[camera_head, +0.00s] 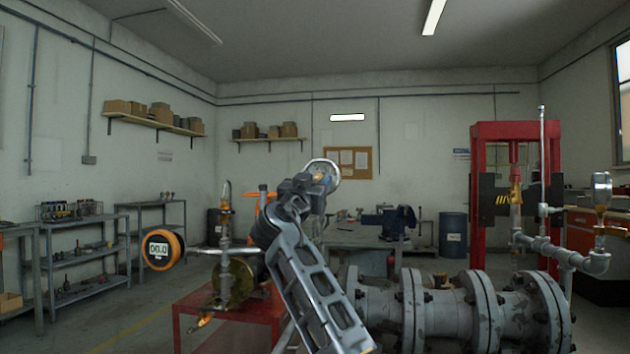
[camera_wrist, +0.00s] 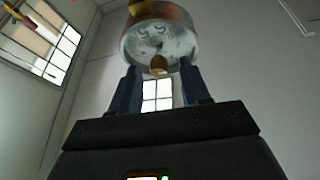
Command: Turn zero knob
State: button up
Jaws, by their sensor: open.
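A small brass knob (camera_wrist: 159,64) sits at the dial's lower edge. My gripper (camera_wrist: 161,76) is open, its two dark blue fingers on either side of the knob; I cannot tell whether they touch it. In the head view my gripper (camera_head: 315,182) is up against the gauge (camera_head: 325,172), whose ringed edge shows above it. My gripper hides most of the gauge there, and the knob cannot be made out.
An orange digital gauge (camera_head: 161,247) is left of my arm, with brass fittings on a red stand (camera_head: 225,315). Large grey flanged pipes (camera_head: 450,315) fill the lower right. A second dial gauge (camera_head: 601,188) stands on piping at the right. A blue vise (camera_head: 390,220) is behind.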

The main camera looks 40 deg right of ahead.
jog(key=shift+w+d, duration=0.1)
jog(key=shift+d, duration=0.1)
grip_shut()
dwell(0.4)
